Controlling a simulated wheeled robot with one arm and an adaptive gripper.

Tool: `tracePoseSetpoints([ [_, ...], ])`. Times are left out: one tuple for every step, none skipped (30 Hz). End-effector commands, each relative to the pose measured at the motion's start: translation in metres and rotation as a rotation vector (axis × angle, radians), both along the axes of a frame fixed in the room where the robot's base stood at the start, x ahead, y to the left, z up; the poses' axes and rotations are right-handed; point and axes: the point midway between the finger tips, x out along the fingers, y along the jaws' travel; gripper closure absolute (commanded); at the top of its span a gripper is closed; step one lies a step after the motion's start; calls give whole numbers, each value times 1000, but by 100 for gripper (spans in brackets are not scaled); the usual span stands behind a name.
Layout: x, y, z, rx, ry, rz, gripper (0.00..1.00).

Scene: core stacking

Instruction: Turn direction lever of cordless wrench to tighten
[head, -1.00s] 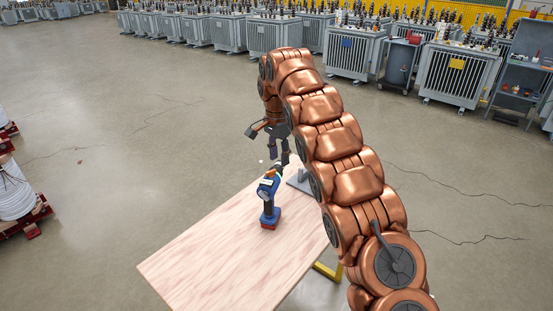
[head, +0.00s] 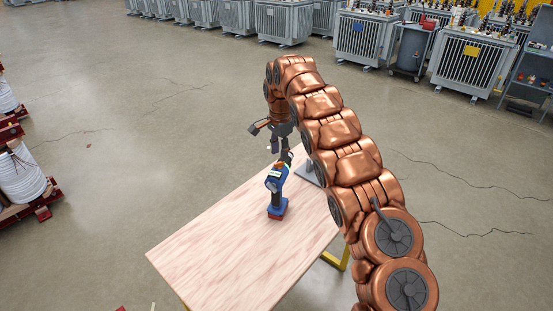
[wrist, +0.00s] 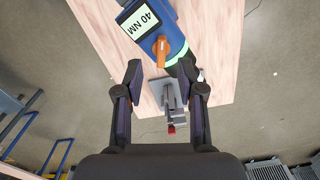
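The blue cordless wrench (head: 276,184) stands upright on its red base on the wooden table in the head view. In the wrist view its blue body (wrist: 149,27) carries a "40 NM" label and a green ring. The orange direction lever (wrist: 161,50) sticks out from the body toward my gripper. My gripper (wrist: 160,72) is open, with the lever's end near the gap between its fingertips. Nothing is held, and I see no clear contact with the lever. In the head view my gripper (head: 282,146) is just above and behind the wrench.
The wooden table (head: 225,250) is bare in front of the wrench. A grey metal stand (wrist: 174,100) is at the table's edge behind it. Grey transformers (head: 362,40) line the back, and white spools (head: 20,175) sit at the left.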

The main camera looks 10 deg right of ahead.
Motion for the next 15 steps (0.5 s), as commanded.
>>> tracePoseSetpoints([
  [0, -1, -3, 0, 1, -1, 62],
  [0, -1, -6, 0, 1, -1, 62],
  [-1, -1, -10, -1, 2, -1, 62],
  [-1, -1, -13, -1, 3, -1, 62],
  [-1, 0, -17, -2, 4, 0, 62],
  [-1, 0, -22, -1, 3, 1, 62],
  [-1, 1, -25, -1, 2, 1, 62],
  [-1, 1, -28, 0, 2, 1, 62],
  [-1, 1, -31, 0, 2, 2, 62],
  [-1, 1, -33, 0, 2, 2, 62],
  [-1, 1, -34, 0, 2, 2, 62],
  [-1, 2, -36, 1, 1, 2, 62],
  [0, 2, -37, 1, 0, 2, 62],
  [0, 2, -38, 0, 0, 2, 62],
  [0, 2, -38, 0, -1, 3, 62],
])
